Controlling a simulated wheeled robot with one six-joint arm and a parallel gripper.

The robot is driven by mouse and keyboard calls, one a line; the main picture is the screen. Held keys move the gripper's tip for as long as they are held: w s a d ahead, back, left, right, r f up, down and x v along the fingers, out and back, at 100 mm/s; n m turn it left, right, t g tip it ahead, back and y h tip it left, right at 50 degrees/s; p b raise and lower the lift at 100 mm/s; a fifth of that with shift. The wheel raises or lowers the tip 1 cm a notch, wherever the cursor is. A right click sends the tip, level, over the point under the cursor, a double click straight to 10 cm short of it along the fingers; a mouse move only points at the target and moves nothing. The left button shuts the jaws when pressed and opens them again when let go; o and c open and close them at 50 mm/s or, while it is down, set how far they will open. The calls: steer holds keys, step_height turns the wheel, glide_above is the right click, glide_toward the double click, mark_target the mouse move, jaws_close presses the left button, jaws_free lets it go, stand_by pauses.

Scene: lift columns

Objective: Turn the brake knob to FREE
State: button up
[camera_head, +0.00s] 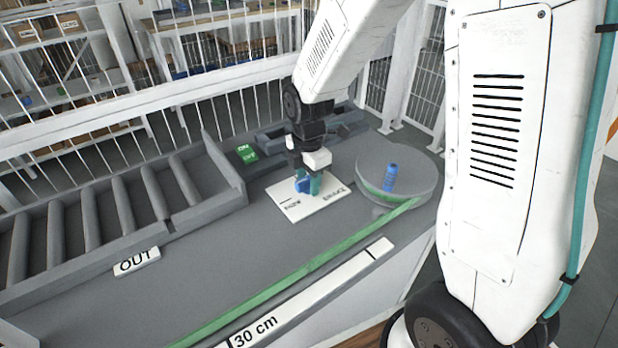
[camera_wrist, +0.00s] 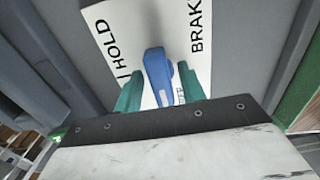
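The blue brake knob (camera_wrist: 158,75) stands on a white label plate (camera_head: 310,207). In the wrist view the plate reads HOLD at the left and BRAK, cut off, at the right. A third label by the right finger is mostly hidden. The knob's bar runs nearly up and down in that view, and it also shows in the head view (camera_head: 302,186). My gripper (camera_wrist: 160,90) is down over the plate with one teal finger on each side of the knob. Narrow gaps show between the fingers and the knob, so it looks open around it.
A round grey turntable (camera_head: 412,180) with a blue cylinder (camera_head: 390,177) stands right of the plate. A green-topped box (camera_head: 245,154) and grey trays lie behind it. A roller conveyor (camera_head: 120,205) is at the left, with an OUT sign (camera_head: 137,262). A green strip (camera_head: 290,281) runs along the front.

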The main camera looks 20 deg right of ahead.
mark_target(308, 178)
steer(key=shift+r, duration=0.1)
stand_by(0.5)
steer(key=shift+r, duration=4.4)
steer(key=shift+s+m, duration=0.15)
steer(key=shift+m, duration=0.55)
steer(key=s+d+r+m, duration=0.1)
steer(key=s+r+m, duration=0.2)
steer(key=s+m, duration=0.3)
steer(key=s+d+r+m+t, duration=0.1)
steer(key=s+r+m, duration=0.3)
steer(key=s, duration=0.6)
steer(key=s+d+r+m, duration=0.1)
steer(key=s+r+m, duration=0.2)
steer(key=s+m, duration=0.4)
steer(key=shift+s+d+r+m, duration=0.2)
steer(key=shift+s+r+m, duration=0.2)
steer(key=shift+m, duration=0.5)
